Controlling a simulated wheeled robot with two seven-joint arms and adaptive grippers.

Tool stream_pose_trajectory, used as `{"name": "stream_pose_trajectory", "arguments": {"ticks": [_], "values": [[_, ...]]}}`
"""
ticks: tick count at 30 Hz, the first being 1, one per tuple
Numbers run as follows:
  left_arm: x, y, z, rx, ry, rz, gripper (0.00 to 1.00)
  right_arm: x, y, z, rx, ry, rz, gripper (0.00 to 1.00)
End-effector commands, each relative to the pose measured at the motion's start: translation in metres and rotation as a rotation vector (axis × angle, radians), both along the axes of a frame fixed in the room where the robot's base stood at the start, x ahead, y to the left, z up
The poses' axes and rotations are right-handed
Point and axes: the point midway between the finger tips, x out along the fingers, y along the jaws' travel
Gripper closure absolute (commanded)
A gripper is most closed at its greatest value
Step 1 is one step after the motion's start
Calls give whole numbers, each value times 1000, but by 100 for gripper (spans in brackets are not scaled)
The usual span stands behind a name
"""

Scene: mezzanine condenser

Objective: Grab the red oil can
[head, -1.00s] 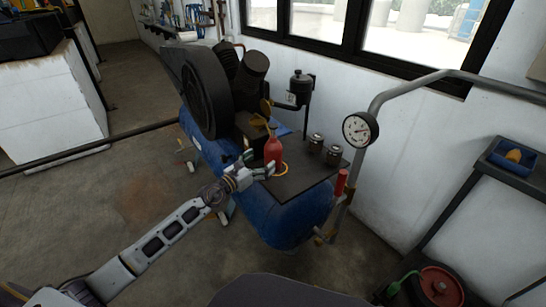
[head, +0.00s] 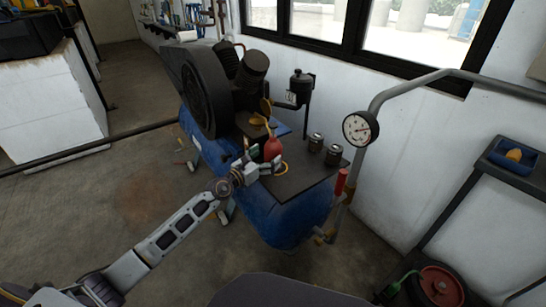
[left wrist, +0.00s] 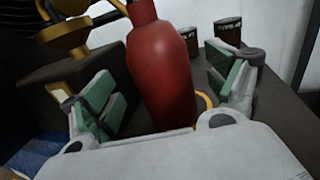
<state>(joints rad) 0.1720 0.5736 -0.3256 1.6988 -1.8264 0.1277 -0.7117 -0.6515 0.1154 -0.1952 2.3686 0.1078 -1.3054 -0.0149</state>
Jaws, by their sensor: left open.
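The red oil can (head: 272,149) stands on the dark plate (head: 300,181) on top of the blue compressor tank. In the left wrist view the red can (left wrist: 160,65) is large and lies between the two green-padded fingers. My left gripper (head: 264,161) is open, with its fingers on either side of the can. Gaps show between the pads and the can in the left wrist view (left wrist: 168,100). The can's lower part is hidden behind the gripper. My right gripper is not in view.
Two small dark canisters (head: 315,142) stand right of the can. An orange ring (head: 282,168) lies beside it on the plate. The compressor's black flywheel guard (head: 204,92) rises behind. A pressure gauge (head: 360,128) and bent pipe stand at the right.

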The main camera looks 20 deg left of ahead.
Motion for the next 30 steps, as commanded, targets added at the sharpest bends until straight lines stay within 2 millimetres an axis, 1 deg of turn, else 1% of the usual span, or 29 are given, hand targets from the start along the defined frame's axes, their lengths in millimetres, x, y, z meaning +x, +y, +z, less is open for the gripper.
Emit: {"name": "stream_pose_trajectory", "arguments": {"ticks": [5, 12, 15, 20, 30], "values": [[14, -7, 2, -1, 0, 0, 12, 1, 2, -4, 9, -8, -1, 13], [31, -14, 2, 0, -1, -1, 12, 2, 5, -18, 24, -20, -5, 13], [35, -16, 2, 0, 1, 0, 12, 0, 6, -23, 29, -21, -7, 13], [38, -18, 3, 1, 0, -1, 12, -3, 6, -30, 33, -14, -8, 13], [38, -18, 3, 0, 0, -1, 12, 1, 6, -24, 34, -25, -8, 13]]}}
